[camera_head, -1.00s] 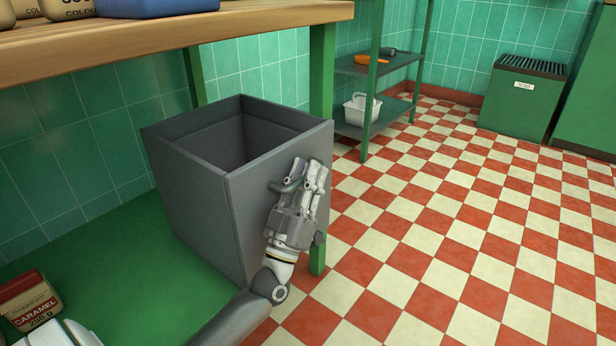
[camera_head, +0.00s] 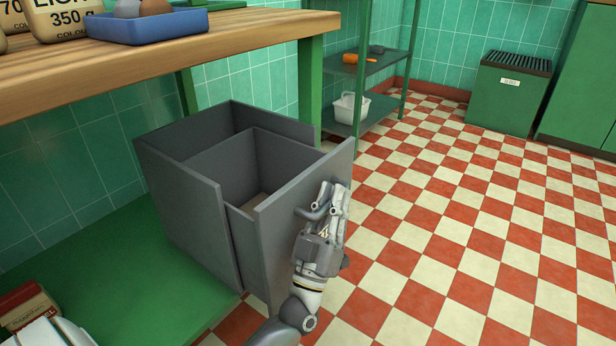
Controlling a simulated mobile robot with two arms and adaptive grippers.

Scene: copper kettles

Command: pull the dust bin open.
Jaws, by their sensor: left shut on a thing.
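The grey dust bin (camera_head: 187,200) stands on the green lower shelf under the wooden counter. Its inner drawer box (camera_head: 243,237) is pulled partway out of the outer casing, toward the right. The drawer's front panel (camera_head: 283,222) carries a grey handle (camera_head: 309,213). My left gripper (camera_head: 328,206) is at the outer face of this panel, shut on the handle. The fingers hide part of the handle. The inside of the drawer shows no contents that I can make out. My right gripper is not in view.
The wooden counter (camera_head: 160,60) overhangs the bin, with a blue tray (camera_head: 165,27) on top. A green table leg (camera_head: 310,85) stands close behind the bin. A packet (camera_head: 27,306) sits lower left. The checkered floor (camera_head: 450,230) to the right is clear.

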